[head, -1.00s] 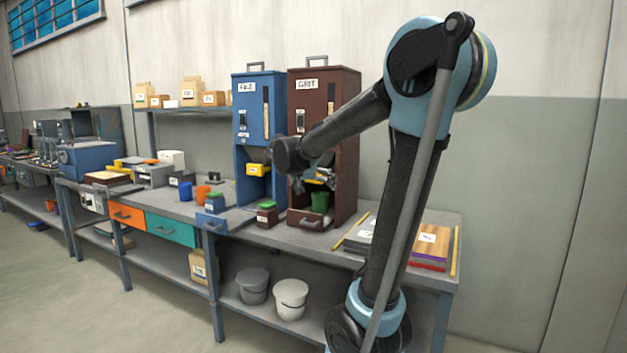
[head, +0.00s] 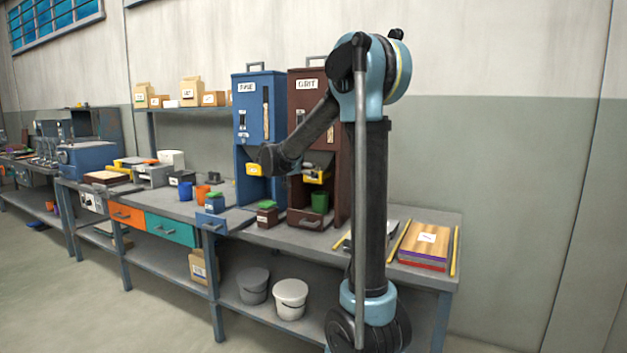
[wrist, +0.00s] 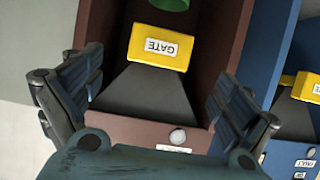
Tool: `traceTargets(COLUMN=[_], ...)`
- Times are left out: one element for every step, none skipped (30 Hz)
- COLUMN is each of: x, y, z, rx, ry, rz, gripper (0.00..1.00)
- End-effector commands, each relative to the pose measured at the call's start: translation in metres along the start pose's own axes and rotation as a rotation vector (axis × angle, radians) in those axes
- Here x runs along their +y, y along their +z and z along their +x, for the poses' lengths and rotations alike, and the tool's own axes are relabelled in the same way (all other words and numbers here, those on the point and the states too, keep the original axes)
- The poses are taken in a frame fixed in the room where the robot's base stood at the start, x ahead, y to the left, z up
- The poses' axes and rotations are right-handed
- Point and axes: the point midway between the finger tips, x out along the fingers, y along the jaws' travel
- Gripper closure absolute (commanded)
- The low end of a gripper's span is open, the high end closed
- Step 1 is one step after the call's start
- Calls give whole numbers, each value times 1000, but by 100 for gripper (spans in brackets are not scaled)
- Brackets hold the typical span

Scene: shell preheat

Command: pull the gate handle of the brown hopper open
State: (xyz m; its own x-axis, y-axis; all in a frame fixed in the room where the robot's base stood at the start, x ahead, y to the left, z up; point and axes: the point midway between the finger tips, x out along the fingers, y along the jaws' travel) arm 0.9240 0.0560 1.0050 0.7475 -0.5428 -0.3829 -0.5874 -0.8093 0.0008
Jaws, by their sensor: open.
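The brown hopper (head: 334,120) stands on the bench, its label reading roughly "GRIT". Its yellow gate handle (head: 316,176) shows at mid-height in the head view. In the wrist view the handle (wrist: 158,48), marked "GATE", lies ahead, with a dark tapered chute piece on its near side. My gripper (wrist: 155,92) is open and empty, one finger on each side of the picture, and the handle is beyond the fingertips, apparently untouched. In the head view my wrist hides most of the gripper. A green cup (head: 320,202) stands below the handle inside the hopper.
The blue hopper (head: 259,120), with its own yellow gate (head: 256,169), stands close on the left. A dark red, green-topped container (head: 267,214) sits in front. Boards (head: 430,243) and yellow rods lie on the bench to the right.

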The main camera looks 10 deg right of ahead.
Motion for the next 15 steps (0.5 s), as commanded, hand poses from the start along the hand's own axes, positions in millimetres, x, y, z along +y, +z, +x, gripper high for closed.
traceTargets(x=[0,1,1,0,0,1,1,1,0,0,1,1,0,0,0], y=[0,0,0,0,0,0,0,0,0,0,0,0,0,0,0], z=[10,16,23,28,33,40,46,51,57,62,67,72,76,80,84], rx=[0,0,-1,-1,0,0,0,0,0,0,0,0,0,0,0], ry=[2,2,2,2,1,1,2,2,1,1,1,2,1,0,-1], rz=[2,2,2,2,2,1,1,1,1,1,2,1,1,1,0], gripper=[3,3,3,3,3,3,3,3,3,3,3,3,3,3,3])
